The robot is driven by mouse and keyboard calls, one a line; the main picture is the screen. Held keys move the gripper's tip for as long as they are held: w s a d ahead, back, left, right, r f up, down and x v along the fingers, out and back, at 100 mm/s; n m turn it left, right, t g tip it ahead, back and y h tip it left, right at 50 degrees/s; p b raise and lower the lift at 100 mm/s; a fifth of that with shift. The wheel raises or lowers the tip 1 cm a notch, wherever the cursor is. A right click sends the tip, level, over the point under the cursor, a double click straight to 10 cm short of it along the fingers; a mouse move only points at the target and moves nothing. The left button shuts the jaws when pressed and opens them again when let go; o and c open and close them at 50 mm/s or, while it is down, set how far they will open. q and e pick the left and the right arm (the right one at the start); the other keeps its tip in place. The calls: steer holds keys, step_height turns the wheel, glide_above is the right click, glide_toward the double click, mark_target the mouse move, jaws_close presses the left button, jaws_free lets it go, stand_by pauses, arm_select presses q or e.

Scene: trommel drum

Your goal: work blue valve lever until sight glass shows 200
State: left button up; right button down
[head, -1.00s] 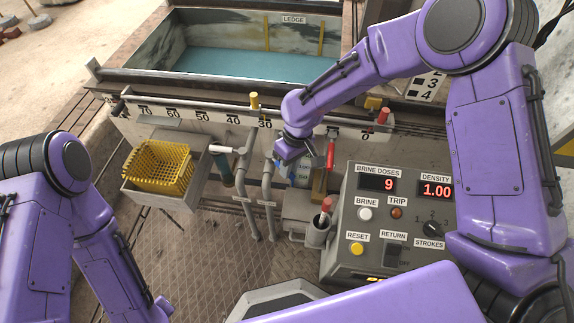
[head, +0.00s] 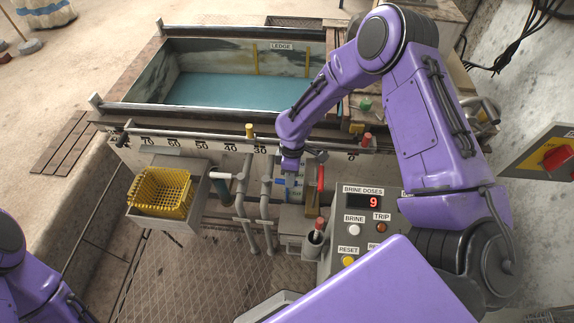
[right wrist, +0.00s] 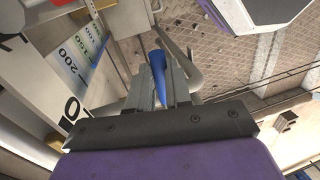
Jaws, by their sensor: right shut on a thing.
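The blue valve lever (right wrist: 157,72) shows in the right wrist view, with its grip between the two grey fingers of my right gripper (right wrist: 160,88). The right gripper is shut on it. In the head view my right gripper (head: 290,165) is at the front wall of the tank, and the lever is hidden there. The sight glass scale (right wrist: 82,50) is at the left of the right wrist view, tilted, with a 200 mark readable. Its liquid level cannot be told. My left gripper is out of view; only part of that arm shows at the lower left.
A control panel (head: 338,255) reading 9 brine doses stands right of the valve. A red lever (head: 320,177) is close beside my right gripper. Grey pipes (head: 240,200) and a yellow basket (head: 160,190) lie to the left. The tank (head: 225,90) holds teal liquid.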

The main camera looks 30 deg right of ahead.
steer(key=shift+w+d+r+n, duration=0.1)
steer(key=shift+w+d+n, duration=0.1)
steer(key=shift+w+n, duration=0.15)
stand_by(0.3)
steer(key=c, duration=1.1)
jaws_free()
steer(key=shift+o, duration=0.2)
steer(key=shift+s, duration=0.1)
step_height(320, 180, up, 10)
steer(key=w+d+p, duration=0.1)
steer(key=shift+w, duration=0.35)
steer(key=shift+r, duration=0.1)
